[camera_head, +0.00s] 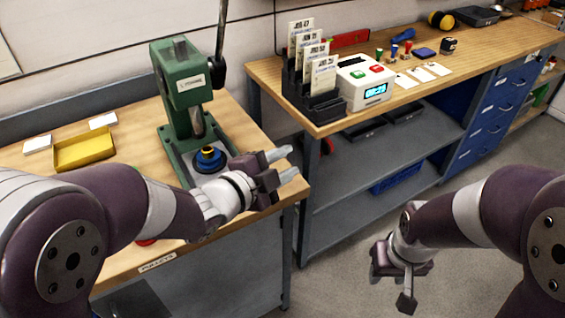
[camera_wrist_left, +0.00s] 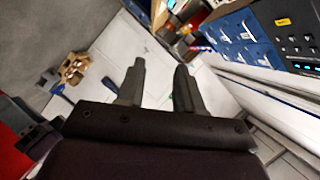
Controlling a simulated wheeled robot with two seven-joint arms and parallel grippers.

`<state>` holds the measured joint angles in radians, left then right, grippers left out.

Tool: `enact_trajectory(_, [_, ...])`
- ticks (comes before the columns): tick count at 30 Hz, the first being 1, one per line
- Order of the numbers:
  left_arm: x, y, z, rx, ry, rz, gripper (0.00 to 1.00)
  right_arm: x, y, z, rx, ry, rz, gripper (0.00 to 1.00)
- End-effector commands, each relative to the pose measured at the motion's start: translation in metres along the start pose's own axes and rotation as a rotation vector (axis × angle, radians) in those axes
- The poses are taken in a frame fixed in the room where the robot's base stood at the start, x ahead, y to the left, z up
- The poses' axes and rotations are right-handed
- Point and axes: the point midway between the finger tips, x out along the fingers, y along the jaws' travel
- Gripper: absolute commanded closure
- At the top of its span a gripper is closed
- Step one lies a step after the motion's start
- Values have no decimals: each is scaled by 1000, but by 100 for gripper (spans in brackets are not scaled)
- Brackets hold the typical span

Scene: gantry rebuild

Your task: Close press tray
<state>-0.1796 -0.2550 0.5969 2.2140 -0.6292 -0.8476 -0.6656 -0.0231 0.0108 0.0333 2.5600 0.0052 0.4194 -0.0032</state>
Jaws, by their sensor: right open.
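The green press (camera_head: 168,95) stands on the left wooden bench. At its foot, a dark blue round part with a yellow ring (camera_head: 208,155) sits below the ram, on a grey plate. My left wrist covers part of this area, so I cannot tell how far the press tray is out. My left gripper (camera_head: 286,165) is just right of the press foot, over the bench's right end, its fingers apart and empty. The left wrist view also shows its two separated fingers (camera_wrist_left: 158,86). My right gripper (camera_head: 391,287) hangs low over the floor, open and empty.
A yellow tray (camera_head: 84,152) and white cards (camera_head: 103,120) lie left of the press. The back bench holds a card rack (camera_head: 318,103) and a white timer box (camera_head: 365,82). A floor gap separates the benches. A dark lever (camera_head: 221,35) rises beside the press.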

Motion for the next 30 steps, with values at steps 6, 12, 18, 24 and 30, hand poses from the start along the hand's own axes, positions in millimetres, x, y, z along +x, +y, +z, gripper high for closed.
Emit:
enact_trajectory(6, [-3, -13, -10, -2, 1, 10, 100, -20, 0, -2, 0, -1, 0, 57])
enact_trajectory(12, [-10, -52, -11, -174, -221, 85, 100, -150, 0, -18, 0, 1, 0, 57])
enact_trajectory(18, [-66, -28, 86, -112, -797, 130, 100, -205, 0, -25, 0, 1, 0, 57])
enact_trajectory(24, [-93, -14, 120, 36, -977, 212, 100, -192, 0, -22, 0, -1, 0, 57])
enact_trajectory(30, [-79, -10, 142, 57, -974, 224, 100, -192, 0, -23, 0, 0, 0, 57])
